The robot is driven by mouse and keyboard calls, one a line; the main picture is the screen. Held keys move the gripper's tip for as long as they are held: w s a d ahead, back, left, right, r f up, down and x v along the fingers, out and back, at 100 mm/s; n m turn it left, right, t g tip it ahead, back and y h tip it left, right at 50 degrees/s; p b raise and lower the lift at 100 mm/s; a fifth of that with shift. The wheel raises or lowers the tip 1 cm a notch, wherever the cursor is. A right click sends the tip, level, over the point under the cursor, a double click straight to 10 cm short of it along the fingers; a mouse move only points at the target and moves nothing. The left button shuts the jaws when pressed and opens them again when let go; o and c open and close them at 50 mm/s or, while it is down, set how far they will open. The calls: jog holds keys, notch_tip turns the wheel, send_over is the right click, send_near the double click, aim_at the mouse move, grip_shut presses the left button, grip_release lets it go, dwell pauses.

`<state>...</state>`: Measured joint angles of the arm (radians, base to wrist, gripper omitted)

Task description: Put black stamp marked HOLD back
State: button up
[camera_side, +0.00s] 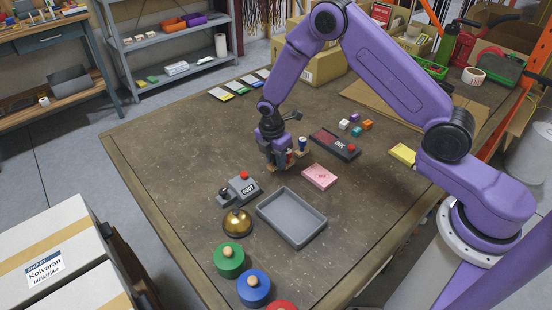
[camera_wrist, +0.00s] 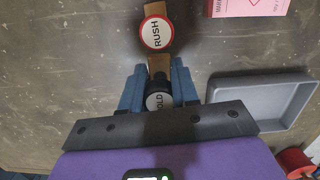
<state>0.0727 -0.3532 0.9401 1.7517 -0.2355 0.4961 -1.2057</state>
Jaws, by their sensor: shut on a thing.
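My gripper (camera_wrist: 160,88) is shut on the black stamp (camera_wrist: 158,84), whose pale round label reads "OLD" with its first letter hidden. A piece of wood shows just beyond it between the blue fingers. In the side view my gripper (camera_side: 280,163) is low over the table, left of the ink pad (camera_side: 335,143). The black stamp is mostly hidden there; I cannot tell whether it touches the table. A red stamp marked RUSH (camera_wrist: 156,33) stands just ahead of the fingers in the wrist view, beside more wood.
A grey tray (camera_side: 264,217) and pink card (camera_side: 319,177) lie near my gripper. A numbering stamp (camera_side: 240,189), brass bell (camera_side: 237,222), and green (camera_side: 229,260) and blue (camera_side: 253,288) knobbed discs stand toward the front. Small coloured cubes (camera_side: 355,130) lie behind the ink pad. The table's left is clear.

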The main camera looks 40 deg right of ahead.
jog(key=shift+f, duration=0.65)
jog(key=o, duration=0.9)
jog(key=shift+c, duration=0.2)
